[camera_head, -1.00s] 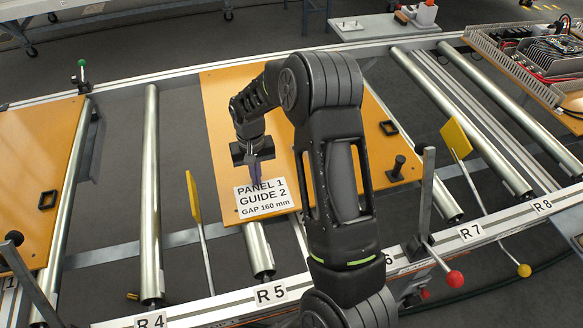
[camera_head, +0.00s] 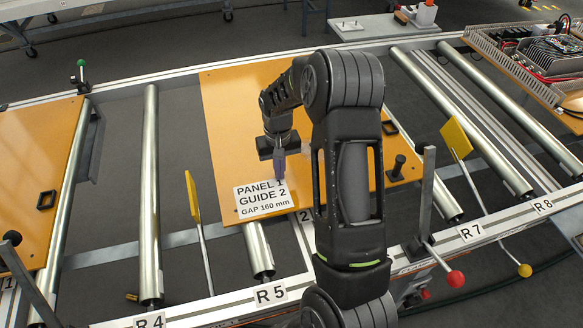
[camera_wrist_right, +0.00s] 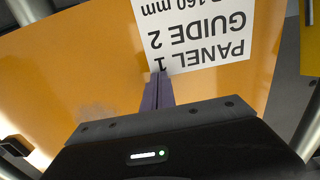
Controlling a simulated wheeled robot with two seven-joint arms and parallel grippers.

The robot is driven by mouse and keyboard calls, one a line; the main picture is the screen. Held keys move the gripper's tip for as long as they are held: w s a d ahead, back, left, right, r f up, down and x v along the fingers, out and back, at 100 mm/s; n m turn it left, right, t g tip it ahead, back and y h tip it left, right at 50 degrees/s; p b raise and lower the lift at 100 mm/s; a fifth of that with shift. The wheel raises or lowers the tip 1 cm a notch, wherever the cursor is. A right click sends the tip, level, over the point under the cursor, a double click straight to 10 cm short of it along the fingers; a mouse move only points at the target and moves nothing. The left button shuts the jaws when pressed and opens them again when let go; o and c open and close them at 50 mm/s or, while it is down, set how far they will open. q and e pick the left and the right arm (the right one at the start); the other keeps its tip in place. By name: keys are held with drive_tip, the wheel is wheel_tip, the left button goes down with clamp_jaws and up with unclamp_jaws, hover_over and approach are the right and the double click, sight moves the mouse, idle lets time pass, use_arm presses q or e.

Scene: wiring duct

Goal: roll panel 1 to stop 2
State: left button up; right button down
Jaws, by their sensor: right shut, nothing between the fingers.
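Panel 1 is an orange board (camera_head: 235,115) lying on the rollers in the middle of the conveyor. Its white label (camera_head: 262,198) reads "PANEL 1, GUIDE 2, GAP 160 mm". It carries a black square handle (camera_head: 389,127) and a black knob (camera_head: 397,165) on its right side. My right gripper (camera_head: 281,180) is shut and empty, pointing down at the label's upper edge. In the wrist view the closed purple fingers (camera_wrist_right: 158,92) end beside the label (camera_wrist_right: 205,35); contact with the panel cannot be told. My left gripper is out of view.
A yellow paddle (camera_head: 195,188) stands left of panel 1, another (camera_head: 456,138) to its right. A grey upright post (camera_head: 426,190) stands at the front rail. Another orange panel (camera_head: 35,165) lies at far left. A bare roller (camera_head: 150,190) lies between the panels.

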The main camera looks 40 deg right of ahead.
sight(292, 175)
drive_tip(key=shift+s+d, duration=0.45)
drive_tip(key=shift+d, duration=0.35)
drive_tip(key=shift+s+d, duration=0.4)
drive_tip(key=shift+d, duration=0.35)
wheel_tip(292, 175, up, 7)
drive_tip(key=p, duration=0.4)
drive_tip(key=shift+f, duration=0.1)
